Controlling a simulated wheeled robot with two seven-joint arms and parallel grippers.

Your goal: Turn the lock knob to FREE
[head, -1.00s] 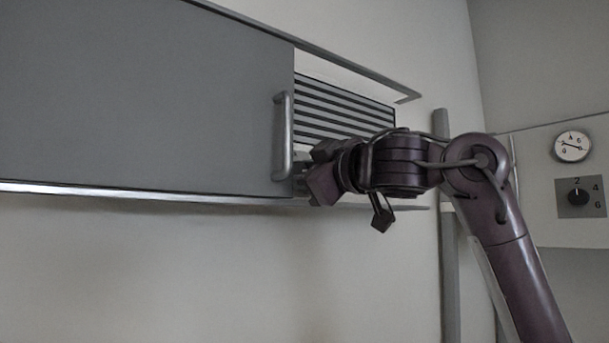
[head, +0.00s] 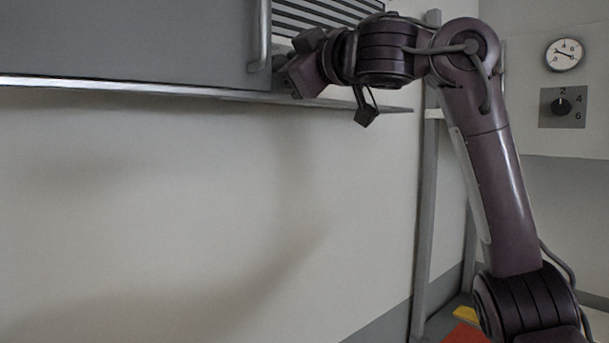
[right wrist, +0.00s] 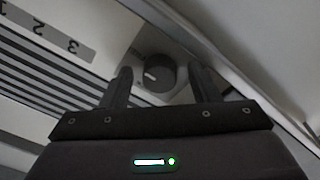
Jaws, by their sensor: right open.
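A round dark knob (right wrist: 157,74) with a white pointer mark shows in the right wrist view, set on a pale panel beside a striped grille. Lettering beside it is too cut off to read, so I cannot tell its setting. My right gripper (right wrist: 160,88) is open, its two fingers apart on either side of the knob in the picture. I cannot tell whether they touch it. In the head view the right gripper (head: 290,72) is at the cabinet beside the door handle, and the knob is hidden. My left gripper is not in view.
A grey door (head: 130,40) with a bar handle (head: 261,35) is left of the gripper. A striped grille (head: 315,14) is behind it. Another knob (head: 560,106), marked 2, 4, 6, and a dial (head: 564,54) are at right. The wall below is clear.

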